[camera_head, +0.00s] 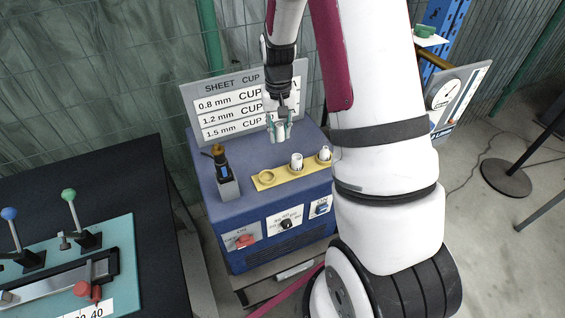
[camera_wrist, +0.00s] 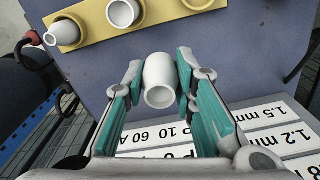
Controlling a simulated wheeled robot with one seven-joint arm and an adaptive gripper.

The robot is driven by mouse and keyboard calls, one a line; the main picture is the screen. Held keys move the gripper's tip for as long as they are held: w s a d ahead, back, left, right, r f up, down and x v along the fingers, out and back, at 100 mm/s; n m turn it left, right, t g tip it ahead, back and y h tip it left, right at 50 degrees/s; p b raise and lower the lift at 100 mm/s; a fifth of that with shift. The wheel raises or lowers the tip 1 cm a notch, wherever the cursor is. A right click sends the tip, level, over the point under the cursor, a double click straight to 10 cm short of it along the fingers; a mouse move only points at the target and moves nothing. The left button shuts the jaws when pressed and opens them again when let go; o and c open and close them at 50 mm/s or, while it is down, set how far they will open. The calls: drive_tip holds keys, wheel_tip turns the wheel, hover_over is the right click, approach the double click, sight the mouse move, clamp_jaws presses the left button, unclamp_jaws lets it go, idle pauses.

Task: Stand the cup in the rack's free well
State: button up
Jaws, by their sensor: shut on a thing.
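A white cup (camera_wrist: 160,82) is held between the teal-padded fingers of my gripper (camera_wrist: 159,88). In the head view, my gripper (camera_head: 279,130) holds the cup above the blue machine top, behind the yellow rack (camera_head: 281,173). The rack's left well (camera_head: 265,178) looks empty, a bare ring. A white cup (camera_head: 297,162) stands in the middle well and another (camera_head: 324,154) in the right one. In the wrist view, the rack (camera_wrist: 164,11) runs along the top with those two cups (camera_wrist: 122,13) (camera_wrist: 64,33). The free well there is partly cut off by the top edge.
A dark holder (camera_head: 227,185) with an upright tool stands left of the rack. A sheet-cup sign (camera_head: 215,88) stands behind my gripper. A black bench with levers is at left.

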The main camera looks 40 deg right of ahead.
hover_over(280, 161)
wheel_tip(280, 161, down, 4)
drive_tip(key=shift+d+f+p, duration=0.1)
drive_tip(key=shift+f+p, duration=0.1)
drive_tip(key=shift+p, duration=0.15)
drive_tip(key=shift+f+p, duration=0.35)
drive_tip(key=shift+f, duration=2.1)
drive_tip(key=shift+f, duration=0.1)
drive_tip(key=o, duration=0.9)
drive_tip(key=shift+o, duration=0.2)
